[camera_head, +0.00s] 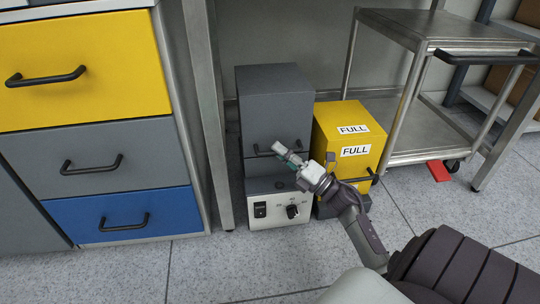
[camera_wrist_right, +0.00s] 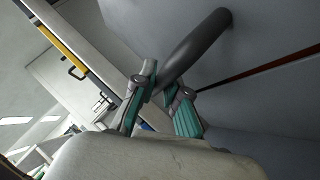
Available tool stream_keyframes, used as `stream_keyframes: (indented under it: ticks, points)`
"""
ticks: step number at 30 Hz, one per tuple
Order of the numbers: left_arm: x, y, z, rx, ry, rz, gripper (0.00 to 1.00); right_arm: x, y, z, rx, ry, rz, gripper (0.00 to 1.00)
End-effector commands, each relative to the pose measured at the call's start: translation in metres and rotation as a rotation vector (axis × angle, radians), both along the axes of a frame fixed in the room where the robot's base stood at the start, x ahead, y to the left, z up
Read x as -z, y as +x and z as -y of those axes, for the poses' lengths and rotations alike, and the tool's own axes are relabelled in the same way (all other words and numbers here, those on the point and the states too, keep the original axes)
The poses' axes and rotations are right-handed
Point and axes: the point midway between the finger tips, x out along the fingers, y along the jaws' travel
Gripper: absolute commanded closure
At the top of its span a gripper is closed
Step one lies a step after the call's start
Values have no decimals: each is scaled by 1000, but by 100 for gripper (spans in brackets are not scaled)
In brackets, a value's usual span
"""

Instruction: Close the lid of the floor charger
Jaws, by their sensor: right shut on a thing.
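The floor charger (camera_head: 279,209) stands on the floor, with a dark grey upper part and a pale base with a black switch and a knob. Its grey lid (camera_head: 272,92) is the tall box on top, with a bar handle (camera_head: 263,152) low on its front. My right gripper (camera_head: 284,154) reaches in from the lower right and is shut on this handle. In the right wrist view the green-padded fingers (camera_wrist_right: 162,98) close around the grey bar (camera_wrist_right: 203,40). The gripper hides part of the front, and I cannot tell whether the lid is fully down. My left gripper is out of view.
A yellow box (camera_head: 326,128) labelled FULL stands close at the charger's right. A metal table leg (camera_head: 208,110) and a drawer cabinet (camera_head: 95,158) are at the left. A steel cart (camera_head: 425,135) stands behind at the right. The floor in front is clear.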

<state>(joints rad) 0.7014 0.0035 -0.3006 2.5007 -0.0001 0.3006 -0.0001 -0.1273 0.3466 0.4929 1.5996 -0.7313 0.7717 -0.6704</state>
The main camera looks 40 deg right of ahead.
Motion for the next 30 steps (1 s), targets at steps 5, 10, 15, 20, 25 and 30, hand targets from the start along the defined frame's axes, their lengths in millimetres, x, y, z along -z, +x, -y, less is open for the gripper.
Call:
stream_keyframes:
  ticks: [5, 10, 15, 20, 25, 30]
  points:
    - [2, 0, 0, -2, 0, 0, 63, 2, 0, 3, -5, -10, 16, 100]
    - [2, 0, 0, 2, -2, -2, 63, 2, 0, 3, -5, -10, 15, 68]
    - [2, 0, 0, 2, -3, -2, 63, 2, 0, 3, -4, -10, 14, 62]
    - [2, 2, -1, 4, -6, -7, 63, 2, 0, 3, -4, -9, 13, 62]
    - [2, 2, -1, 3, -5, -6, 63, 9, -13, 7, -2, -8, 9, 62]
    - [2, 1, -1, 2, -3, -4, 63, 22, -43, 17, -2, -6, 8, 62]
